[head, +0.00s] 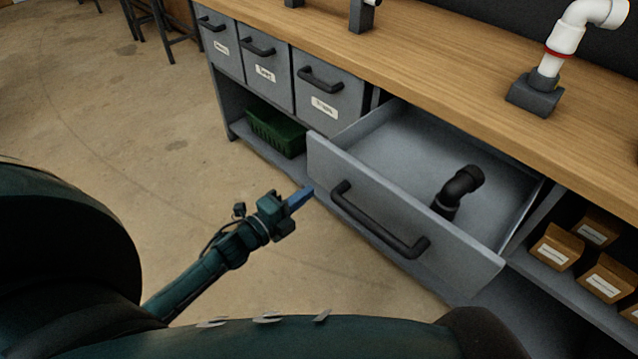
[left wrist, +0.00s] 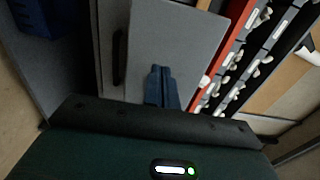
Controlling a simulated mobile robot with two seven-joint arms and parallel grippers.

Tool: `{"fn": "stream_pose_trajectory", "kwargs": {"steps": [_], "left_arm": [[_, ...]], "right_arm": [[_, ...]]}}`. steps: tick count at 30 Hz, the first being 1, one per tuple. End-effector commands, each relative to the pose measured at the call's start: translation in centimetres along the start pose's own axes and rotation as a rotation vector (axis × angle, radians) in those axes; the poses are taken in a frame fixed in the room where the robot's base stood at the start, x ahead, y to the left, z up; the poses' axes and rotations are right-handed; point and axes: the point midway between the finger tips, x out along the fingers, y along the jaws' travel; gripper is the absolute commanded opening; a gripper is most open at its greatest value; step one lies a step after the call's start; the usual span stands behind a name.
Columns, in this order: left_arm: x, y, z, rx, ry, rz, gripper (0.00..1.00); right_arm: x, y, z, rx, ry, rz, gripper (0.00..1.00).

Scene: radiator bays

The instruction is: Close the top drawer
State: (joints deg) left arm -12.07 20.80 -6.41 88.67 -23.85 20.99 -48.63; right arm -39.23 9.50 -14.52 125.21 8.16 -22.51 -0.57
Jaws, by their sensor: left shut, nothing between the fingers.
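The grey top drawer (head: 348,180) stands pulled well out from the bench in the head view. Its front panel has a dark bar handle (head: 378,222). A black elbow pipe fitting (head: 455,192) is inside the drawer. My left gripper (head: 308,193) is shut and empty, its blue fingers by the left end of the drawer front, left of the handle. I cannot tell whether they touch the panel. In the left wrist view the shut fingers (left wrist: 160,74) show in front of a grey panel (left wrist: 185,40), with a dark handle (left wrist: 119,57) to their left. My right gripper is not in view.
Several small labelled drawers (head: 265,70) sit shut to the left, above a green crate (head: 275,132) on the lower shelf. The wooden bench top (head: 440,70) carries a white pipe on a stand (head: 535,92). Orange-brown boxes (head: 557,246) sit at right.

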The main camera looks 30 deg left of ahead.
Motion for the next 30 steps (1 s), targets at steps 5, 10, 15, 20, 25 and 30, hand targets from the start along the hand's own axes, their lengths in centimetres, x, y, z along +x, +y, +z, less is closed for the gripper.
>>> {"fn": "stream_pose_trajectory", "kwargs": {"steps": [5, 10, 15, 20, 25, 30], "left_arm": [[3.2, -0.1, 0.0, 0.000, 0.000, -0.001, 0.00], [4.7, 0.0, -0.1, -0.001, 0.000, 0.000, 0.00], [5.0, 0.1, 0.0, -0.001, 0.000, 0.001, 0.00], [5.0, 0.1, 0.0, -0.001, 0.000, 0.001, 0.00], [5.1, 0.1, 0.0, -0.001, 0.000, 0.001, 0.00], [5.7, 0.1, 0.0, -0.001, 0.000, 0.000, 0.00]], "right_arm": [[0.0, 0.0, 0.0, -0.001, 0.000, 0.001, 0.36], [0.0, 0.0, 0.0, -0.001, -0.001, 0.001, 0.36], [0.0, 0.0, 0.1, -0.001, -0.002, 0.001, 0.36], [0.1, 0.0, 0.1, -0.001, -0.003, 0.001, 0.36], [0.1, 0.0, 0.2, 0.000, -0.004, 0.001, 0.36], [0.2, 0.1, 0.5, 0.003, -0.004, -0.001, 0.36]]}}
